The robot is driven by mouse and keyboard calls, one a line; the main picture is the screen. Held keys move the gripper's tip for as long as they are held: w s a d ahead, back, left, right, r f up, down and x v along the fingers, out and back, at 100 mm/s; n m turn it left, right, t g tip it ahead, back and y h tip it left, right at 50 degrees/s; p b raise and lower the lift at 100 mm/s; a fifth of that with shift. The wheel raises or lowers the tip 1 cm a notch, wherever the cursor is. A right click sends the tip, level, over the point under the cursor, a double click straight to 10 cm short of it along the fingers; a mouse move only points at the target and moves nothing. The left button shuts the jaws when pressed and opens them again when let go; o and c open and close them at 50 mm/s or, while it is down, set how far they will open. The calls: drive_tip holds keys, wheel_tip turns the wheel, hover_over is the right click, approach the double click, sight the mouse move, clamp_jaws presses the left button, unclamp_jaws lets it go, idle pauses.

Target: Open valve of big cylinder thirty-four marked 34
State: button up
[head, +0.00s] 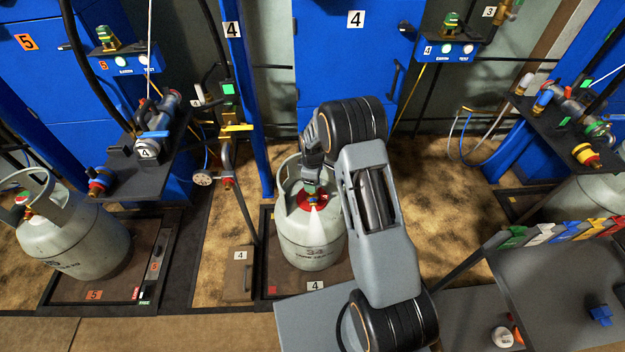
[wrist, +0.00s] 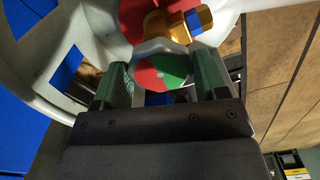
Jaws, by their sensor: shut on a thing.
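The big grey cylinder marked 34 (head: 312,252) stands upright on the scale numbered 4 in the head view. Its white collar and red top surround the valve. My gripper (head: 313,178) reaches down into the collar from above, and my arm hides part of the cylinder's right side. In the wrist view my gripper (wrist: 162,76) has its two dark green fingers on either side of the valve handwheel (wrist: 165,72), which has a red and green face. The gripper is shut on the handwheel. The brass valve body (wrist: 168,26) shows just beyond it, above the red top.
A similar grey cylinder (head: 80,240) stands on scale 5 at the left. A black shelf with filling fittings (head: 130,165) and a blue post (head: 245,100) stand left of cylinder 34. A grey tray with coloured pieces (head: 560,270) is at the right.

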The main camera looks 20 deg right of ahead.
drive_tip(key=o, duration=0.9)
wheel_tip(320, 180, up, 14)
drive_tip(key=shift+f+p, duration=0.1)
drive_tip(key=shift+p, duration=1.05)
drive_tip(key=s+r+m+t+p, duration=0.1)
drive_tip(key=s+r+m+p, duration=0.3)
drive_tip(key=s+r, duration=0.4)
drive_tip(key=s+r+m+t+p, duration=0.1)
drive_tip(key=s+r+m+p, duration=0.3)
drive_tip(key=r, duration=0.8)
drive_tip(key=s+r+m+t+p, duration=0.1)
drive_tip(key=s+r+m+p, duration=0.3)
drive_tip(key=s+r+p, duration=0.4)
drive_tip(key=shift+s+a+r+t, duration=0.1)
drive_tip(key=shift+s+r, duration=0.4)
drive_tip(key=shift+s, duration=0.35)
drive_tip(key=shift+s+a+r+t, duration=0.1)
drive_tip(key=shift+s+r, duration=0.45)
drive_tip(key=shift+s, duration=0.25)
drive_tip(key=shift+s+r+t, duration=0.1)
drive_tip(key=shift+s+r, duration=0.4)
drive_tip(key=shift+s, duration=0.35)
